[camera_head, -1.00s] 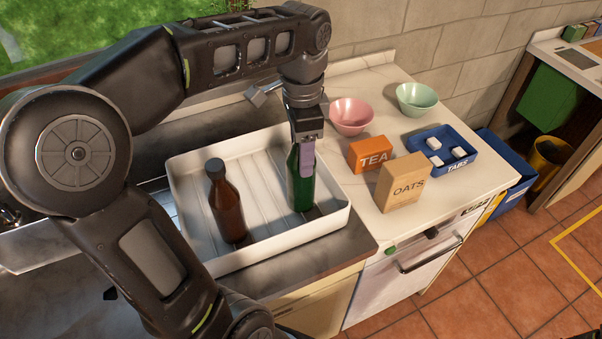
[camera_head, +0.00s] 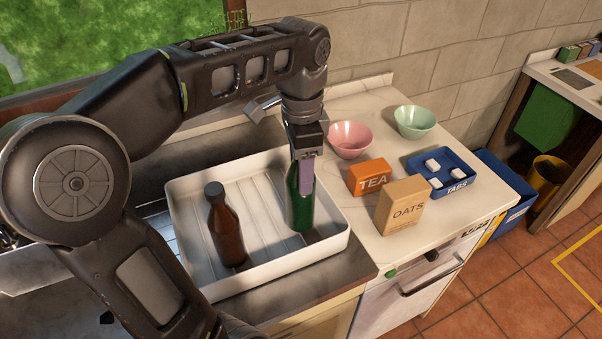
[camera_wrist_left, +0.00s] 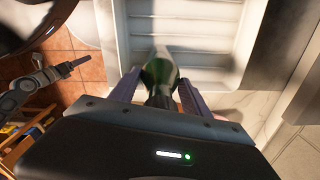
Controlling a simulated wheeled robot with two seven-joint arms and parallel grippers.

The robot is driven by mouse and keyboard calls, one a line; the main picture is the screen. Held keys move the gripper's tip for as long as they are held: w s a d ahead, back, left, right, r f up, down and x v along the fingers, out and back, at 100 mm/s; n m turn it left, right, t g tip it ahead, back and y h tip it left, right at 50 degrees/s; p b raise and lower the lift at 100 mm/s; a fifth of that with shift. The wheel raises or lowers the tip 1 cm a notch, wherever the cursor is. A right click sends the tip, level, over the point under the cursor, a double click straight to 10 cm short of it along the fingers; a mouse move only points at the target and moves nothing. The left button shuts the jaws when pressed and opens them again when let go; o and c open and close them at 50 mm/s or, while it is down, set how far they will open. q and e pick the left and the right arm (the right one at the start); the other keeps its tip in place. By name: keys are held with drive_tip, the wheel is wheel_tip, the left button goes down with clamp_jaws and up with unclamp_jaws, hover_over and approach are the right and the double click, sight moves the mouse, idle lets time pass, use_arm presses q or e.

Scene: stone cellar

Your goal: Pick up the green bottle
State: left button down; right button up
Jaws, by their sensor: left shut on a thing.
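The green bottle (camera_head: 299,208) stands upright in the right part of a white ribbed tray (camera_head: 290,256). My left gripper (camera_head: 304,176) comes down from above and is shut on the bottle's upper part, which its fingers partly hide. In the left wrist view the bottle (camera_wrist_left: 159,72) shows between the two fingers of my left gripper (camera_wrist_left: 153,84). I cannot tell whether the bottle's base touches the tray.
A brown bottle (camera_head: 226,232) stands in the tray to the left. On the counter to the right are an orange TEA box (camera_head: 369,178), an OATS box (camera_head: 404,207), a blue TABS tray (camera_head: 458,190), a pink bowl (camera_head: 350,139) and a green bowl (camera_head: 414,121).

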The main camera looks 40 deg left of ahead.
use_arm(q)
wheel_tip(320, 180, up, 6)
drive_tip(key=p, duration=0.5)
drive_tip(key=shift+r+p, duration=0.25)
drive_tip(key=shift+p, duration=0.05)
drive_tip(key=shift+s+d+f+b, duration=0.25)
drive_tip(key=shift+d, duration=0.2)
drive_tip(key=shift+s+d+f+b, duration=0.2)
drive_tip(key=shift+d+f+b, duration=0.05)
drive_tip(key=shift+d, duration=0.2)
drive_tip(key=s+d, duration=0.7)
drive_tip(key=d, duration=0.7)
drive_tip(key=shift+s, duration=0.2)
drive_tip(key=shift+w+d, duration=0.1)
